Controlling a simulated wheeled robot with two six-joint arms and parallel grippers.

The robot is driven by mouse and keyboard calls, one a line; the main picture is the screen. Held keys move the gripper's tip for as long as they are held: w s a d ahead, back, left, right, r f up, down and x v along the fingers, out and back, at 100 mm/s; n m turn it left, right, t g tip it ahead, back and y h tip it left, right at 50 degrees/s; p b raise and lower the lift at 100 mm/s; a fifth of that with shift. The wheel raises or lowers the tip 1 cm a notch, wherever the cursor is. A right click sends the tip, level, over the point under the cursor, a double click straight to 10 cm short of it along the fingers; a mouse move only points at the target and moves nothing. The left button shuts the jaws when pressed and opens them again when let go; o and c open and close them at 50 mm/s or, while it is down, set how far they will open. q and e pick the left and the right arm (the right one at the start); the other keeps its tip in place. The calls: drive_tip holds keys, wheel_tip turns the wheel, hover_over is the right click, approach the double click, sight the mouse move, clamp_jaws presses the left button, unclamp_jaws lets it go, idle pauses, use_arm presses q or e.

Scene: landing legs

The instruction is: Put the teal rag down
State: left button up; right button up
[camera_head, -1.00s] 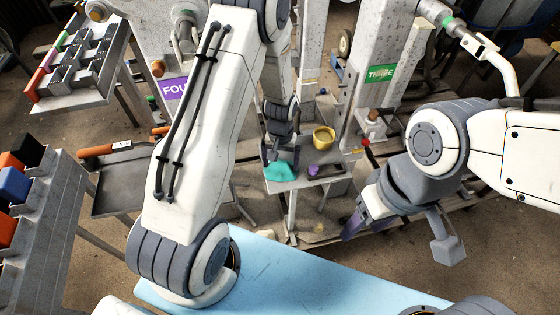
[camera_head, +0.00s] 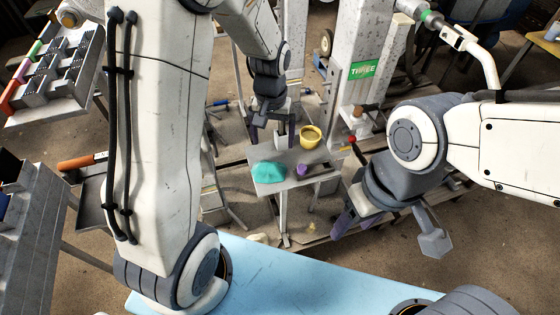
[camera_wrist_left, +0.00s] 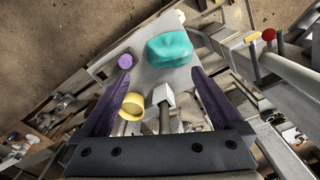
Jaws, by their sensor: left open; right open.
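The teal rag (camera_head: 268,173) lies bunched on the left end of a small grey shelf (camera_head: 312,181) in the head view. It also shows in the left wrist view (camera_wrist_left: 169,48), beyond my fingertips. My left gripper (camera_head: 273,132) is open and empty, above and behind the rag and apart from it. Its purple fingers are spread in the left wrist view (camera_wrist_left: 160,85). My right gripper (camera_head: 350,213) is open and empty, to the right of the shelf and in front of it.
A yellow cup (camera_head: 311,137) and a small purple object (camera_head: 302,170) are on the shelf. A grey-white block (camera_wrist_left: 163,95) shows between my left fingers. A post with a green THREE sign (camera_head: 364,69) stands behind. A blue surface (camera_head: 290,280) lies in front.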

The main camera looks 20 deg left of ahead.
use_arm(q)
drive_tip(key=s+d+r+m, duration=0.3)
drive_tip(key=s+d, duration=0.1)
drive_tip(key=s, duration=0.3)
drive_tip(key=s+d+r+m, duration=0.3)
drive_tip(key=s, duration=0.5)
drive_tip(key=s+d+r+m+h, duration=0.1)
drive_tip(key=s+d+r+m, duration=0.1)
drive_tip(key=s, duration=0.5)
drive_tip(key=d+r, duration=0.1)
drive_tip(key=d, duration=0.1)
drive_tip(key=shift+s+d+r+m, duration=0.25)
drive_tip(key=shift+d+r+m, duration=0.05)
drive_tip(key=shift+r+m, duration=0.1)
